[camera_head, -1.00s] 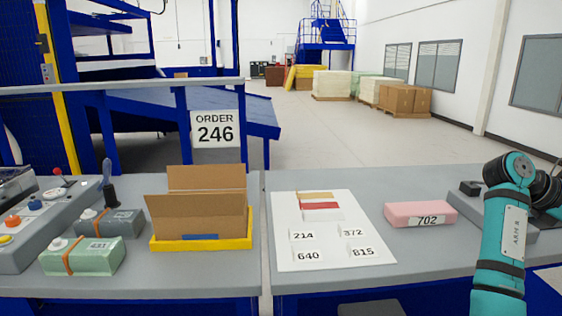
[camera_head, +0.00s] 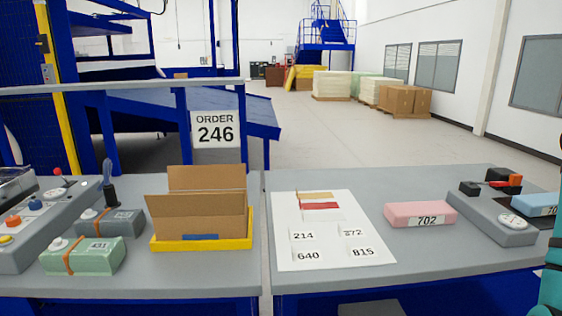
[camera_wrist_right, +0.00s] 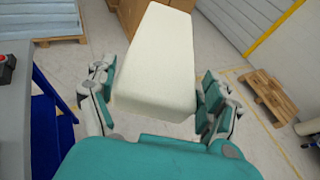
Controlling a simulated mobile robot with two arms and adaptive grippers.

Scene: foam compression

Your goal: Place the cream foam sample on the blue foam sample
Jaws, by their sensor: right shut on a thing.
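The cream foam sample (camera_wrist_right: 156,65) is a pale block between the fingers of my right gripper (camera_wrist_right: 153,92) in the right wrist view. The gripper is shut on it and holds it in the air, with floor and pallets below. The blue foam sample (camera_head: 537,204) shows in part at the right edge of the head view, with a label on its front face. Its right part is out of the frame. My right gripper is out of the head view, where only a bit of my teal arm shows at the right edge. My left gripper is not in view.
A pink foam block labelled 702 (camera_head: 420,214) lies left of a grey device (camera_head: 492,218) on the table. A white sheet with number cards (camera_head: 333,235) lies further left. A cardboard box in a yellow tray (camera_head: 202,243) and green block (camera_head: 84,256) are on the left table.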

